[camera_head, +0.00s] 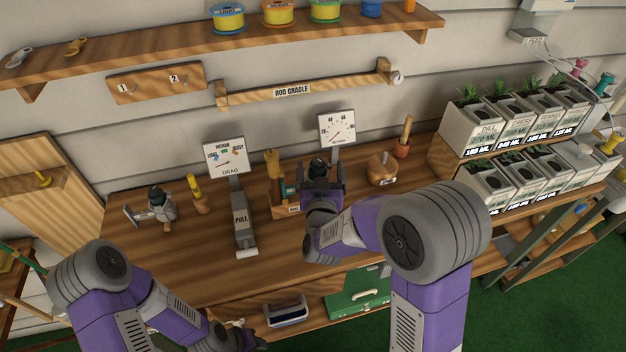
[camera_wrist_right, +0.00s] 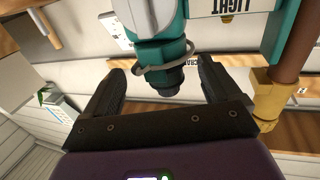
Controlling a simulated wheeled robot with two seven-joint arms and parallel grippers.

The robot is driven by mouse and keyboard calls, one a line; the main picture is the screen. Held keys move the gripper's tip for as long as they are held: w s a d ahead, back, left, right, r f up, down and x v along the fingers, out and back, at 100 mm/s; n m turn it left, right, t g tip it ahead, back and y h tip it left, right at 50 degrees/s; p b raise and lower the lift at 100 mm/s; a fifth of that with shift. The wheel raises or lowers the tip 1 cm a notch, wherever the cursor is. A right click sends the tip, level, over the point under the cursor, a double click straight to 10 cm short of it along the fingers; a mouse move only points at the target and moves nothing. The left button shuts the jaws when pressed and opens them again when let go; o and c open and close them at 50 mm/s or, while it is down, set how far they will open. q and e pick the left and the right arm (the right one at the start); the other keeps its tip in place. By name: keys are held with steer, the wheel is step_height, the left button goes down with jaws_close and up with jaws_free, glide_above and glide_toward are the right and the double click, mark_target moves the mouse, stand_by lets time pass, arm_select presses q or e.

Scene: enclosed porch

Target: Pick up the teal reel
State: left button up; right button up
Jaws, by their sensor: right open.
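The teal reel (camera_wrist_right: 163,58), with a grey upper body, a curved bail and a dark end, shows at the top middle of the right wrist view. My right gripper (camera_wrist_right: 165,85) is open, with its two dark fingers on either side of the reel's lower end. I cannot tell whether they touch it. In the head view my right gripper (camera_head: 321,178) is over the bench below the round-scale gauge, and mostly hides the reel. My left gripper (camera_head: 245,340) is low at the bottom edge, partly cut off; its jaws are unclear.
A teal piece labelled LIGHT (camera_wrist_right: 245,12) and a brown rod (camera_wrist_right: 302,40) stand close right of the reel. The DRAG gauge (camera_head: 225,155) with its PULL stand is to the left. A wooden knobbed block (camera_head: 381,170) is to the right. The bench's left front is clear.

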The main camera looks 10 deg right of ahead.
steer(key=shift+w+d, duration=0.15)
steer(key=shift+w, duration=0.55)
steer(key=c, duration=1.3)
steer(key=shift+o, duration=0.2)
steer(key=shift+r, duration=0.15)
